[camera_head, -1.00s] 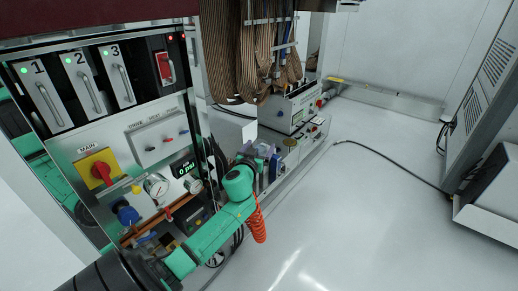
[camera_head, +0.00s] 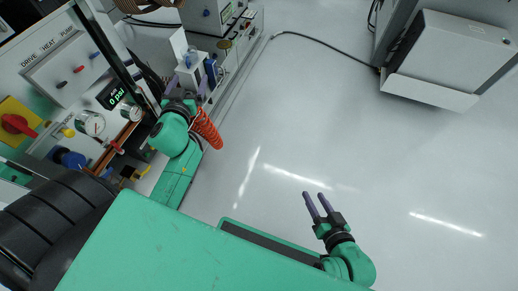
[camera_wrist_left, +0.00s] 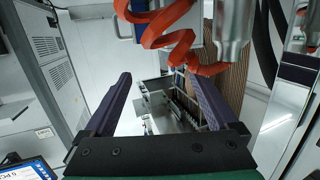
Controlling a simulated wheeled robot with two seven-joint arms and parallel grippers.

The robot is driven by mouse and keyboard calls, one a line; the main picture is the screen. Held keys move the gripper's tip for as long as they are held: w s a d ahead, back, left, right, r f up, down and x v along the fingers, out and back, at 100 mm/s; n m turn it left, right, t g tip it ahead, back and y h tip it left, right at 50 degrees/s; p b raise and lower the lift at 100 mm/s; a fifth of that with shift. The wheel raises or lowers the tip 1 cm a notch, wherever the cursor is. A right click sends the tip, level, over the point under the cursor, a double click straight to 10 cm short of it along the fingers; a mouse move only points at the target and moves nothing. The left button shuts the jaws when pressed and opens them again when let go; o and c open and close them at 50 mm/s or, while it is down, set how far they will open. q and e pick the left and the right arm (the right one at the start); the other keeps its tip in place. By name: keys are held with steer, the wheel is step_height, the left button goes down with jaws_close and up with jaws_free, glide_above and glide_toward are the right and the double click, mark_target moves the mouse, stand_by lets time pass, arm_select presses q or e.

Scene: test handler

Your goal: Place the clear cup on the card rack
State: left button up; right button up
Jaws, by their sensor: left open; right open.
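My left gripper (camera_head: 187,88) is open and empty beside the cabinet, close to a small white block with blue parts (camera_head: 197,74). A small bluish, see-through shape (camera_head: 192,58) stands at that block; it is too small to tell whether it is the clear cup. In the left wrist view the open purple fingers (camera_wrist_left: 157,80) frame a grey fixture with dark slots (camera_wrist_left: 187,112), well beyond them; I cannot tell whether it is the card rack. My right gripper (camera_head: 315,199) is open and empty above bare floor.
An orange coiled hose (camera_head: 208,127) hangs by my left wrist and crosses the top of the left wrist view (camera_wrist_left: 165,25). The cabinet panel with gauges (camera_head: 90,122) is at left. A pale box (camera_head: 447,55) stands at the upper right. The middle floor is clear.

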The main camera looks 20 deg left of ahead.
arm_select(q)
steer(key=s+d+f+m+g+h, duration=0.25)
steer(key=d+f+h, duration=0.35)
steer(key=d+f, duration=0.6)
steer(key=s+d+f+m+g+h, duration=0.1)
steer(key=s+d+f+m+h, duration=0.1)
steer(key=s+d, duration=0.3)
steer(key=s+d+f+m+g+h, duration=0.1)
steer(key=s+d+f+h, duration=0.2)
steer(key=d, duration=1.1)
steer(key=s+h, duration=0.1)
steer(key=s, duration=0.2)
steer(key=shift+d+f+m, duration=0.15)
steer(key=shift+f+m, duration=0.2)
steer(key=shift+s+g, duration=0.1)
steer(key=shift+g, duration=0.15)
